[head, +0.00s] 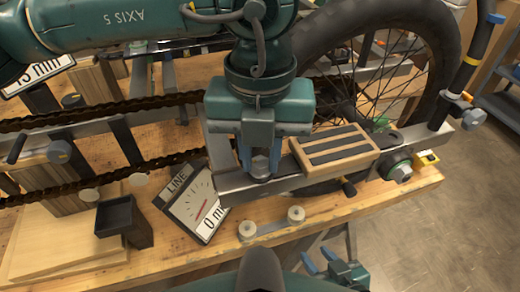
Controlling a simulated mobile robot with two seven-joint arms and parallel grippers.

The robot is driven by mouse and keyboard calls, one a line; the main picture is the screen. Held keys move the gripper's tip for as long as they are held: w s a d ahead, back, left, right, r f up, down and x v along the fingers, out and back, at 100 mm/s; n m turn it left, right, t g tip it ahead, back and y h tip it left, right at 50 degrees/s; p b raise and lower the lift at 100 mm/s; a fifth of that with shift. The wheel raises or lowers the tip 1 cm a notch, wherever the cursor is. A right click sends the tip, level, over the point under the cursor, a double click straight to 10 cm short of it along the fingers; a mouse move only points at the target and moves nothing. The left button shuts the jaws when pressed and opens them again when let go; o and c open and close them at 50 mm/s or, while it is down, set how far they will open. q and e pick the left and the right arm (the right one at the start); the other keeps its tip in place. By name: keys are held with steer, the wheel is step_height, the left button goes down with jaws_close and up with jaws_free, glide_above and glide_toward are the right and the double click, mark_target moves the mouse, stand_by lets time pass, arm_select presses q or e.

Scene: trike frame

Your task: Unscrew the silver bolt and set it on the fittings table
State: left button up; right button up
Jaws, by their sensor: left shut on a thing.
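My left gripper (260,160) points down at the silver frame rail (233,187), near its left end. Its blue fingers are shut on the silver bolt (261,166), whose grey head shows between them. The bolt is at the rail's top; whether its thread is still in the rail is hidden. My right gripper (319,258) is low in the picture, off the front edge of the wooden bench, with its two blue fingers apart and nothing between them. I cannot make out a separate fittings table in this view.
A slatted wooden block (334,147) sits on the rail right of the bolt. A dial gauge (193,203), a black bin (117,217) and a bracket with two round knobs (271,228) are nearby. The spoked wheel (390,55) and dark chains (100,115) crowd the back.

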arm_select(q)
steer(key=n, duration=0.5)
steer(key=shift+n, duration=0.3)
steer(key=o, duration=0.5)
steer(key=m, duration=0.6)
steer(key=shift+m, duration=0.3)
steer(key=m, duration=0.5)
steer(key=shift+c, duration=0.4)
